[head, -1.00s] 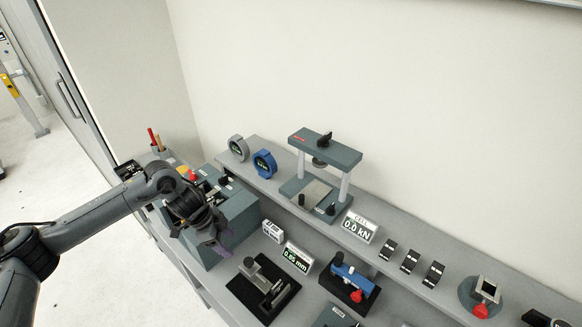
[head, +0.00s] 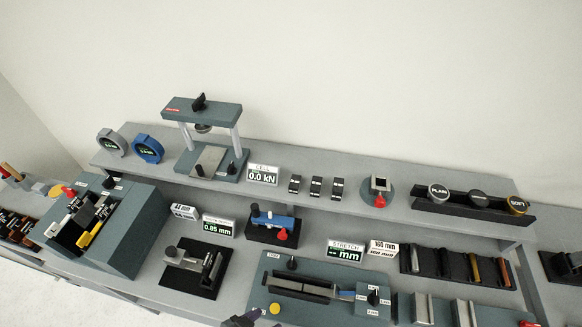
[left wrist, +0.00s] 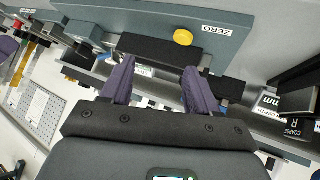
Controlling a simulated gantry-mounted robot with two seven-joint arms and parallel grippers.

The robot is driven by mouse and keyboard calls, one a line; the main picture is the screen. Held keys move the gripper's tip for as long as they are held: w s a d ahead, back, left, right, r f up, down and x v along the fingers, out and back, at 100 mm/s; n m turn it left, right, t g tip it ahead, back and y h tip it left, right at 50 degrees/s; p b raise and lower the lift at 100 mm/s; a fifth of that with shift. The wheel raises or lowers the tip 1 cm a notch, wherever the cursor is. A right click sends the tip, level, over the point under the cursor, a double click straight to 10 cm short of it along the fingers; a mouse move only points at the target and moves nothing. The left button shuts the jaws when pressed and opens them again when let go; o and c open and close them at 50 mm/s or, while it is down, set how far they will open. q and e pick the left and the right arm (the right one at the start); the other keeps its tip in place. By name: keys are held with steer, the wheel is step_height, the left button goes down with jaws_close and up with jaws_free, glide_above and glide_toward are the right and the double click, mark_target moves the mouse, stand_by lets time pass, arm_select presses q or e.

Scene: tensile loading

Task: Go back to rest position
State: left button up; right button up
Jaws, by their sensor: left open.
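My left gripper (head: 243,319) shows only as a dark tip at the bottom edge of the head view, in front of the grey stretch unit (head: 262,274). In the left wrist view its two purple fingers (left wrist: 158,88) are apart, with nothing seen between them. Beyond them is the grey unit's panel marked ZERO (left wrist: 235,42), with a yellow button (left wrist: 183,37). I cannot tell from these views whether the fingers touch anything. The rest of my left arm is out of the head view. My right gripper is in neither view.
A grey press frame (head: 202,112), a load display (head: 262,175) and two round gauges stand on the raised shelf. A dark slotted box (head: 140,240) is at the left. A rack of bars (head: 455,265) is at the right. The bench is crowded; the wall behind is bare.

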arm_select(q)
steer(key=s+a+r+n+g+y+p, duration=0.1)
steer(key=s+a+r+g+y, duration=0.15)
steer(key=a, duration=0.45)
steer(key=s+a+r+n+g+y, duration=0.1)
steer(key=s+a+r+n+y, duration=0.2)
steer(key=a, duration=0.4)
step_height(320, 180, up, 16)
steer(key=m+p, duration=0.1)
steer(key=p, duration=1.6)
steer(key=shift+w+d+y, duration=0.3)
steer(key=shift+y, duration=0.15)
